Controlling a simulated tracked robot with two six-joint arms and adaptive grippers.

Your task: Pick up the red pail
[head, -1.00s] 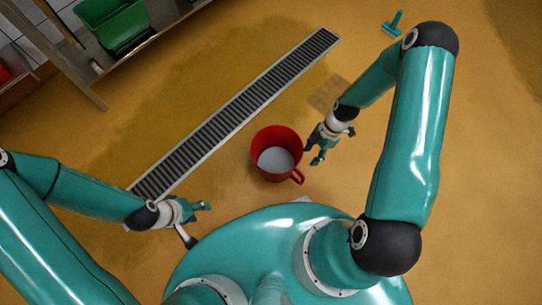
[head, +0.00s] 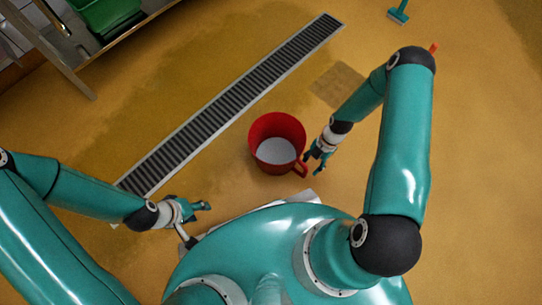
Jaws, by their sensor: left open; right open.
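The red pail (head: 272,126) stands upright on the floor in the middle of the head view, with something pale grey-white inside it. Its handle (head: 301,169) sticks out at the lower right. My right gripper (head: 313,166) is open, close by the handle on the pail's right side. I cannot tell whether its fingers touch the handle or straddle it. My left gripper (head: 198,223) is open and empty, to the lower left of the pail and clearly apart from it.
A long drain grate (head: 235,101) runs diagonally across the yellow-brown floor, left of the pail. A green crate (head: 103,18) sits on a metal stand at the upper left. A teal tool (head: 398,14) lies at the top right.

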